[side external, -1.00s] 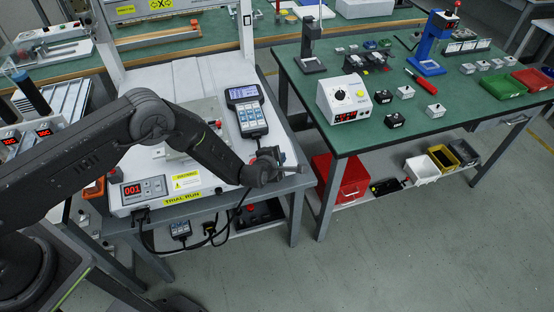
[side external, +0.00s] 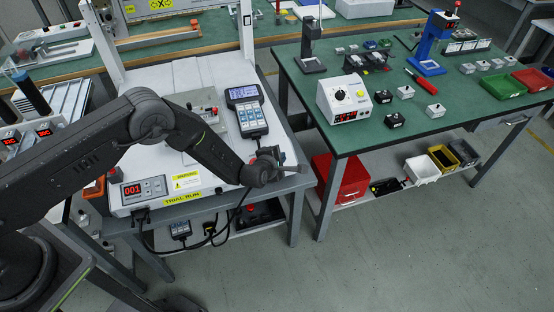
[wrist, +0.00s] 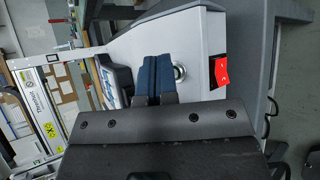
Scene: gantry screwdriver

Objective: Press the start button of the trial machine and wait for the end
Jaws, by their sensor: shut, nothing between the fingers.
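The trial machine (side external: 165,85) is a white bench unit with a yellow TRIAL RUN label (side external: 182,197) and a red display (side external: 132,190) reading 001. My gripper (side external: 288,171) is at its front right corner in the side view, partly hidden by my wrist. In the wrist view, my blue fingers (wrist: 153,76) are together and empty. A round metal-ringed button (wrist: 180,72) shows just right of the fingertips, partly hidden by them. I cannot tell whether they touch it. A fixture (side external: 205,112) on the machine bed is partly behind my arm.
A grey handheld pendant (side external: 247,112) lies on the machine's right side. A green table (side external: 440,95) to the right carries a white control box (side external: 343,98), several small parts and bins. A red box (side external: 338,180) sits on its lower shelf. The floor in front is clear.

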